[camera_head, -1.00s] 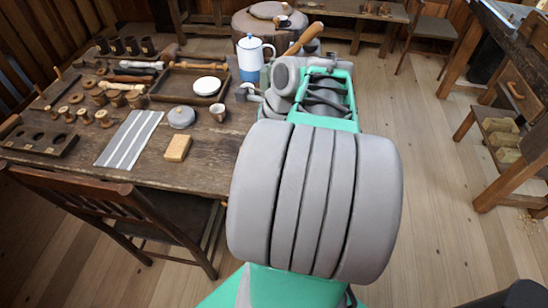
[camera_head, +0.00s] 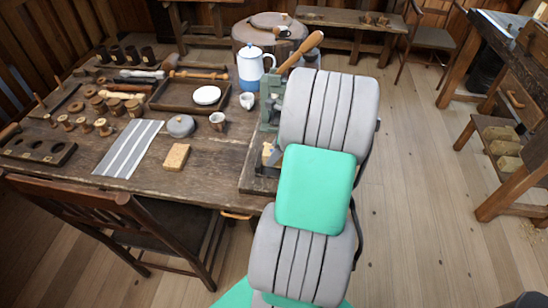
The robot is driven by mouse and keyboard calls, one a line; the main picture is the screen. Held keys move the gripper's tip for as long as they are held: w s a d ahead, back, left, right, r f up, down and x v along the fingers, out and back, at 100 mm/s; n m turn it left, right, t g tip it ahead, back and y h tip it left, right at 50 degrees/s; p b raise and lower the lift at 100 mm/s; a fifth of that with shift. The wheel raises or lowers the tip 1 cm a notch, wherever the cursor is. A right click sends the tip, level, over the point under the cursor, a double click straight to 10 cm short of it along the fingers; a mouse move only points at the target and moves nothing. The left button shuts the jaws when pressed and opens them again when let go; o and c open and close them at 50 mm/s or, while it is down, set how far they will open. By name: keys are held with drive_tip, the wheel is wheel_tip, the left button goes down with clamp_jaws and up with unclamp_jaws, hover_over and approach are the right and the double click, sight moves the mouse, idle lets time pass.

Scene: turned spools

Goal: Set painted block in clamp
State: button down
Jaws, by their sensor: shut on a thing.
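A grey-green clamp or press (camera_head: 270,105) with a long wooden handle (camera_head: 302,52) stands at the right end of the table, partly hidden by my arm. A small yellowish piece (camera_head: 267,153) shows low at the clamp's base, beside my arm. I cannot tell whether it is the painted block or whether it sits in the clamp. My gripper is hidden behind my own arm links, so its fingers and anything in them are out of sight.
A chair (camera_head: 100,215) stands in front.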

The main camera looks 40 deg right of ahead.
drive_tip(key=shift+f, duration=1.05)
drive_tip(key=shift+f, duration=0.1)
drive_tip(key=c, duration=0.8)
unclamp_jaws()
